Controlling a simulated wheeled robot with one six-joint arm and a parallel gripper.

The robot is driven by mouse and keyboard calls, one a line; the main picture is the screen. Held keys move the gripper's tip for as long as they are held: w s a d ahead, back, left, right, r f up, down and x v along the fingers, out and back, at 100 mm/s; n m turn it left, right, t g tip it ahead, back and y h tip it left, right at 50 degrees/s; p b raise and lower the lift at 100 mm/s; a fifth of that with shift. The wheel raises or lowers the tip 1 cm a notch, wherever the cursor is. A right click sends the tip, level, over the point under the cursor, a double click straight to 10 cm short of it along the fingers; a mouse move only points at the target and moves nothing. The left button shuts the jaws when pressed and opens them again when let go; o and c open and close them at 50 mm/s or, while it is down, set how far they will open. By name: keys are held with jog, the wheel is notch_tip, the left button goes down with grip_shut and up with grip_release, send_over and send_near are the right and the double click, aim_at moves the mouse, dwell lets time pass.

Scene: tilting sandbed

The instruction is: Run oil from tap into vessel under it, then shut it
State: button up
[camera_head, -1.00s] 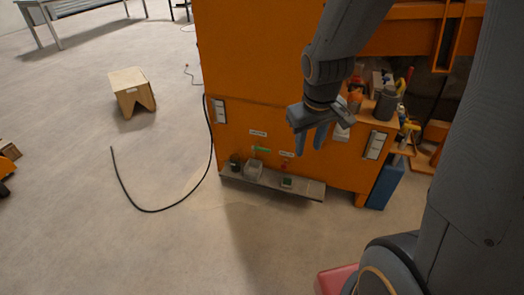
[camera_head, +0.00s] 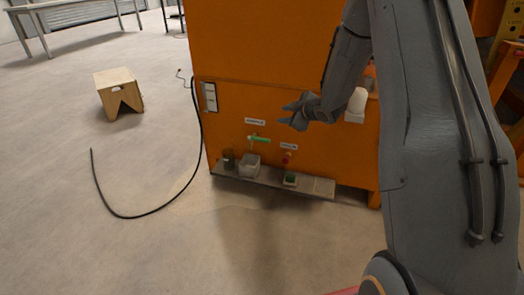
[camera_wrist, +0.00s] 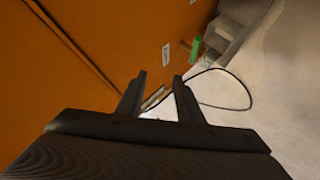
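A tap with a green handle (camera_head: 258,138) is on the front of the orange machine, the handle lying roughly sideways. A clear, box-like vessel (camera_head: 250,167) stands below it on a grey shelf. The green handle shows in the wrist view (camera_wrist: 195,49), right of the fingers. A red tap (camera_head: 287,158) is lower right, with a small vessel with green in it (camera_head: 290,179) beneath. My gripper (camera_head: 285,114) is open and empty, above and right of the green handle, its fingers pointing left. The wrist view shows its fingers apart (camera_wrist: 159,79). No oil flow can be made out.
A dark cup (camera_head: 228,158) stands left of the clear vessel on the shelf (camera_head: 319,187). Small labels (camera_head: 255,121) above the taps are too blurred to read surely. A black hose (camera_head: 120,214) lies on the floor at left. A wooden stool (camera_head: 119,93) stands farther left.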

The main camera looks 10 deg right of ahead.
jog(key=w+f+n+y+b, duration=0.35)
jog(key=f+b, duration=0.25)
jog(key=f, duration=0.4)
jog(key=n+y+b, duration=0.3)
jog(key=b, duration=0.2)
send_near(267, 141)
jog(key=x, duration=0.4)
jog(key=shift+w+a+f, duration=0.1)
jog(key=shift+w+a, duration=0.05)
jog(key=shift+w, duration=0.1)
jog(key=shift+b+x, duration=1.5)
jog(key=shift+x, duration=2.4)
grip_shut()
